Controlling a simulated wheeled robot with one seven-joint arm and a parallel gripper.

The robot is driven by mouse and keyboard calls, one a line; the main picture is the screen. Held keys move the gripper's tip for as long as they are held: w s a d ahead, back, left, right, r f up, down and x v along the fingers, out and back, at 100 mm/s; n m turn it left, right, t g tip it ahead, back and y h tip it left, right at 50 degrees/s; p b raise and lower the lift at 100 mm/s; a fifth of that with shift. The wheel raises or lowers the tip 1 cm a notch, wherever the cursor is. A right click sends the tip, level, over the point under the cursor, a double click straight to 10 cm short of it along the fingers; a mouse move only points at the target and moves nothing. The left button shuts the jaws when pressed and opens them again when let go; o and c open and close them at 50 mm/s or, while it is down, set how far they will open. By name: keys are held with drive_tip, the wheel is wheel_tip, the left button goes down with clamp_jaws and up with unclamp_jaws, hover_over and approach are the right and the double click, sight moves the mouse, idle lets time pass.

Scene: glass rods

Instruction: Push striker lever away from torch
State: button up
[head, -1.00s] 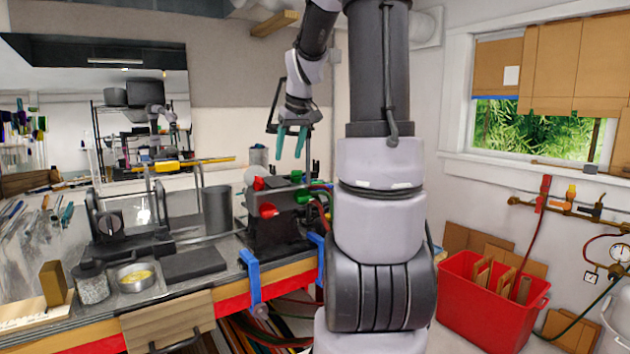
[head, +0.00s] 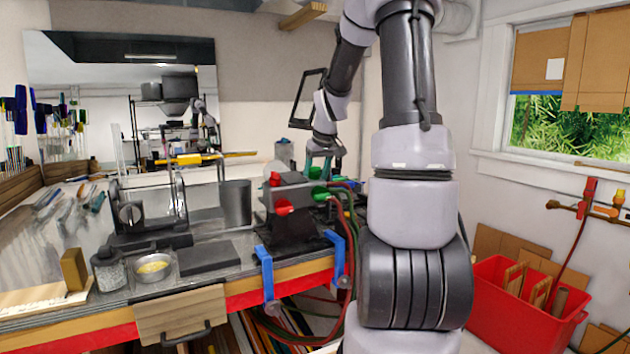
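The torch (head: 290,200) is a dark grey bench burner with red and green knobs, clamped at the bench's front edge with blue clamps. Red and green hoses run from its right side. My gripper (head: 322,162), with teal fingers, points down just behind and to the right of the torch's top. The torch and its knobs partly cover the fingertips, so their spacing and any contact are unclear. I cannot make out the striker lever with certainty; it may be hidden behind the torch or my gripper.
A dark cylinder (head: 235,204) stands left of the torch. A dark flat slab (head: 207,257), a metal bowl (head: 152,267) and a glass jar (head: 108,268) sit along the bench front. A red bin (head: 525,300) stands on the floor at right.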

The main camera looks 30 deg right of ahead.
drive_tip(key=shift+w+f, duration=0.2)
drive_tip(key=shift+f, duration=0.15)
clamp_jaws()
idle(1.2)
